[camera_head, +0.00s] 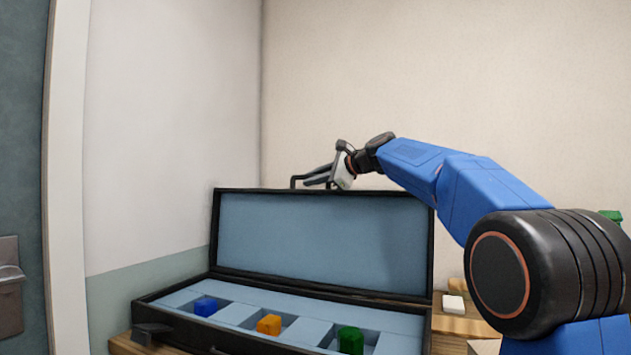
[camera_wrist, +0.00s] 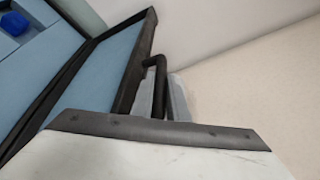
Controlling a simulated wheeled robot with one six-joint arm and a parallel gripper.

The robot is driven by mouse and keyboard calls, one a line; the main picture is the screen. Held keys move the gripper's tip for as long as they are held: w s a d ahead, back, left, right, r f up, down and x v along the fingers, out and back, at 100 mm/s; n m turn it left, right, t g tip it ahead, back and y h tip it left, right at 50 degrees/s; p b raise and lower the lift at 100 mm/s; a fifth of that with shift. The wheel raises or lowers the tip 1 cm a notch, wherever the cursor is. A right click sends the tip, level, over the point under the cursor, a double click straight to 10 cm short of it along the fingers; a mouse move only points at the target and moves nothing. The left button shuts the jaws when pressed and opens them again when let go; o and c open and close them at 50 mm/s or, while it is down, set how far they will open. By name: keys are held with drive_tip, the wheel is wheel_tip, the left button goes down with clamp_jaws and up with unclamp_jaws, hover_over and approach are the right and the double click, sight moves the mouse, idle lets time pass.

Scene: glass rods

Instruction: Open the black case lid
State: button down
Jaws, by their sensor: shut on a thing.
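The black case (camera_head: 172,322) stands on a wooden surface with its lid (camera_head: 320,237) raised to nearly upright, showing a light blue lining. A black handle (camera_head: 294,181) sticks up from the lid's top edge. My gripper (camera_head: 318,177) is at that edge, shut on the handle. In the wrist view the lid (camera_wrist: 115,65) runs along the left, and the dark handle bar (camera_wrist: 159,85) passes by a grey finger of my gripper (camera_wrist: 170,100). The fingertips are partly hidden there.
The case's blue tray holds a blue piece (camera_head: 206,306), an orange piece (camera_head: 268,324) and a green piece (camera_head: 350,340) in separate recesses. A small white block (camera_head: 453,304) lies right of the case. Walls stand behind and to the left.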

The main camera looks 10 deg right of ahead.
drive_tip(key=s+a, duration=0.3)
drive_tip(key=s, duration=0.1)
drive_tip(key=shift+r, duration=0.3)
drive_tip(key=c, duration=2)
unclamp_jaws()
drive_tip(key=v, duration=1.7)
drive_tip(key=shift+s, duration=0.2)
drive_tip(key=shift+d+f, duration=0.1)
